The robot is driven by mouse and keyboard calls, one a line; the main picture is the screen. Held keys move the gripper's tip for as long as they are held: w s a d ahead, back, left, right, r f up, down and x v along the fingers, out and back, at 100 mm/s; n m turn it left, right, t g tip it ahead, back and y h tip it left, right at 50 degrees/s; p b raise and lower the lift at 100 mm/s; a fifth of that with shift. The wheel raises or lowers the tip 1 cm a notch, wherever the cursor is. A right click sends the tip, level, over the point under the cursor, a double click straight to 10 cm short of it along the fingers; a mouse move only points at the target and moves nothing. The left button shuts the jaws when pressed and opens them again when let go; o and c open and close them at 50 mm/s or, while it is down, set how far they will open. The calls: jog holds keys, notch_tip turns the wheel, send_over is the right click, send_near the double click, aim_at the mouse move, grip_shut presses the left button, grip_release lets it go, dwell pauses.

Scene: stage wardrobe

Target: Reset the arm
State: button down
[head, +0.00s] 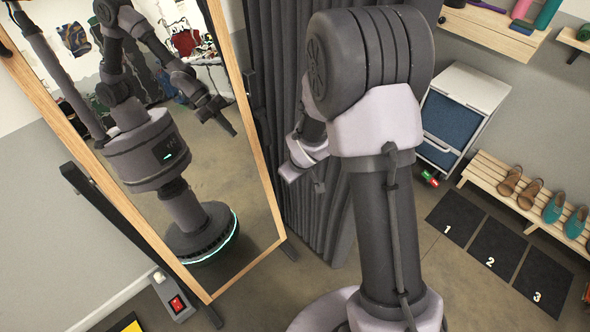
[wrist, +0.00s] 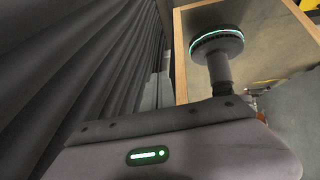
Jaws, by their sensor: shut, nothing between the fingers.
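My arm rises in the middle of the head view, in front of a dark grey curtain. Its upper links hide most of the forearm and the end of the arm. My gripper (head: 229,126) shows small in the mirror, pointing down and to the right, with its fingers together and nothing held. In the wrist view, part of my own body with a green light fills the bottom, and the fingers do not show.
The wood-framed mirror (head: 262,180) stands close at left; it shows in the wrist view (wrist: 184,65) too. The pleated curtain (head: 272,70) hangs beside my arm. A shoe bench (head: 487,172), numbered black floor mats (head: 497,247) and a blue-and-white cabinet (head: 480,88) stand at right.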

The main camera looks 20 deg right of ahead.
jog(key=s+r+m, duration=0.2)
jog(key=s+r, duration=0.1)
jog(key=r, duration=0.5)
jog(key=s+r+m, duration=0.2)
jog(key=s+r, duration=0.1)
jog(key=r, duration=0.4)
jog(key=s+a+r+m+y, duration=0.1)
jog(key=s+a+r+m, duration=0.1)
jog(key=s+r, duration=0.4)
jog(key=s+a+r+m+t+y, duration=0.1)
jog(key=s+a+r+m, duration=0.2)
jog(key=s, duration=1.1)
notch_tip(320, 180, up, 3)
jog(key=shift+a+r, duration=0.15)
jog(key=shift+a, duration=0.6)
